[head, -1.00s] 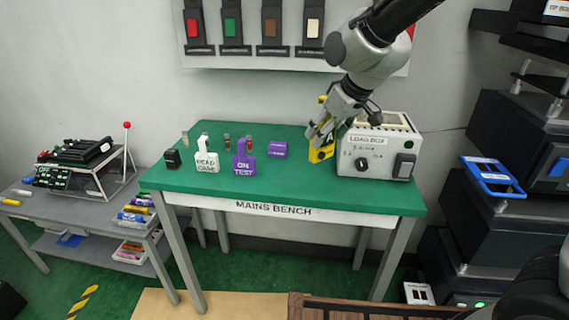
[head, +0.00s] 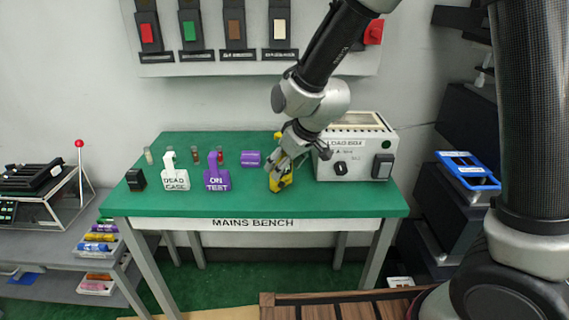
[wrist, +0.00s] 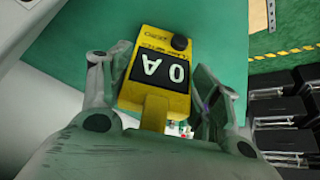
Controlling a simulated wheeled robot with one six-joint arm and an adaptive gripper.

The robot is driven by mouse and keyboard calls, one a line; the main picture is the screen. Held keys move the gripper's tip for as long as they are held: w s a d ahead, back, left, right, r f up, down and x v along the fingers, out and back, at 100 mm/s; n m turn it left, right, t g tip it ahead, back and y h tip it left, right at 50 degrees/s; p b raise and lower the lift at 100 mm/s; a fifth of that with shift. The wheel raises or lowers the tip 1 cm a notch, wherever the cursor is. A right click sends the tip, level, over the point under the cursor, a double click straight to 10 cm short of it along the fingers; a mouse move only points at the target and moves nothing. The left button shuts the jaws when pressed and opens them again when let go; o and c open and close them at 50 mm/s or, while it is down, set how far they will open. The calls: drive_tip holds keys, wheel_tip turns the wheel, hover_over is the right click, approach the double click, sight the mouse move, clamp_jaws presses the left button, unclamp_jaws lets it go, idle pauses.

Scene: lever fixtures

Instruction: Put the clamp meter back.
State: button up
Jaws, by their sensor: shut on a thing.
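The yellow clamp meter (head: 281,182) is in my gripper (head: 287,164), just left of the load box in the head view. In the wrist view, the clamp meter (wrist: 158,72) has a dark display reading "0 A", upside down, and a dark round knob. My gripper's fingers stand on either side of its body there. My gripper hides part of the meter in the head view. I cannot tell whether the meter touches the green bench top (head: 330,199) or hangs just above it.
The grey load box (head: 355,150) stands right of my gripper. To the left are a purple block (head: 250,158), the purple "ON TEST" stand (head: 217,179), the white "DEAD CASE" stand (head: 176,179) and a small black block (head: 136,179). The bench's front strip is clear.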

drive_tip(key=o, duration=1.3)
drive_tip(key=shift+f, duration=0.1)
drive_tip(key=shift+c, duration=0.2)
drive_tip(key=v, duration=1.2)
drive_tip(key=d+r+m, duration=0.2)
drive_tip(key=d+r, duration=0.1)
drive_tip(key=d, duration=0.4)
drive_tip(key=s+d+r+m+h, duration=0.2)
drive_tip(key=s+d+m, duration=0.1)
drive_tip(key=s+d, duration=0.6)
drive_tip(key=s+d+r+m+h, duration=0.2)
drive_tip(key=s+d+m, duration=0.1)
drive_tip(key=s+d, duration=0.7)
drive_tip(key=d, duration=0.4)
drive_tip(key=shift+m, duration=0.3)
